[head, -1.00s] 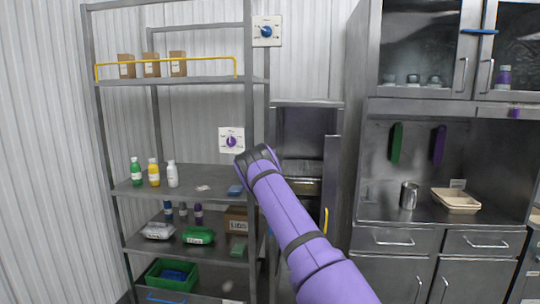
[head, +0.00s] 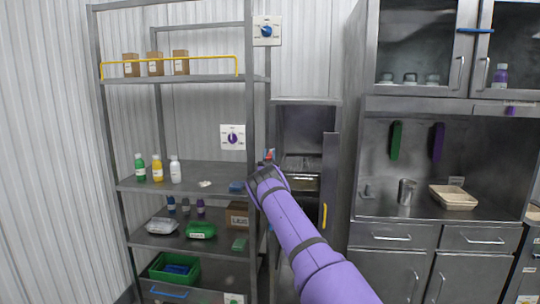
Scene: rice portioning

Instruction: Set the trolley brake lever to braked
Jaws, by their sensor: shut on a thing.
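My gripper (head: 266,168) is at the end of my purple arm, in front of the shelf rack's right post. It points away from me, so its fingers are mostly hidden. A small red-tipped thing (head: 268,154) shows just above the gripper, and the gripper is shut on it. I cannot tell whether this is the brake lever. No trolley can be made out, and the lever's setting cannot be read.
A shelf rack (head: 180,80) with bottles, boxes and a green bin (head: 172,268) stands at left. A metal cabinet (head: 372,235) with a beige tray (head: 454,198) stands at right.

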